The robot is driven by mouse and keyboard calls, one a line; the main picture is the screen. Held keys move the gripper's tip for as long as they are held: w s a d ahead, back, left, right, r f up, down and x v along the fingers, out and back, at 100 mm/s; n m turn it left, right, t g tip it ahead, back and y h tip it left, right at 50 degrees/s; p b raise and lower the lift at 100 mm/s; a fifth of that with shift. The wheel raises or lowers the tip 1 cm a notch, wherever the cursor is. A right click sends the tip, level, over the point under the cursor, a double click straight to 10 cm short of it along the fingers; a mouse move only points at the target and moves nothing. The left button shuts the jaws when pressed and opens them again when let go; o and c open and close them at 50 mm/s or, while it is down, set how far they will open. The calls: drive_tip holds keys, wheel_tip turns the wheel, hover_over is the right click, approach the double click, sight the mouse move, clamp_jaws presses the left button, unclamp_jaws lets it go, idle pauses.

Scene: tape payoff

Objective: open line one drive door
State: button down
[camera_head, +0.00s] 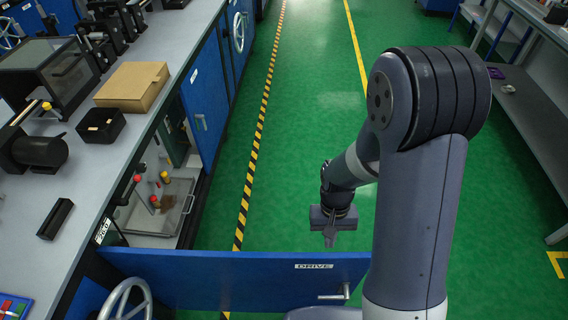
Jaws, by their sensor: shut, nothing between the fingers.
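The blue drive door (232,280), labelled DRIVE, stands swung wide open from the left cabinet, across the striped floor line. Its bar handle (335,294) is near the door's free right end. Behind it the cabinet opening shows a tray (178,217) and small parts with red and yellow knobs. My gripper (330,240) points down above the green floor, just beyond the door's top edge in the picture. It is shut and empty, and looks apart from the handle.
A long grey bench (118,172) runs along the left, with a cardboard box (132,86) and a black bin (101,125) on it. A handwheel (127,300) is at the lower left. Grey shelving (530,110) stands at the right. The green aisle between is clear.

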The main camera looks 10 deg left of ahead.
drive_tip(key=v, duration=1)
drive_tip(key=shift+f, duration=0.1)
drive_tip(key=x, duration=1)
drive_tip(key=shift+w+f, duration=0.15)
drive_tip(key=shift+f, duration=0.2)
drive_tip(key=shift+r, duration=0.1)
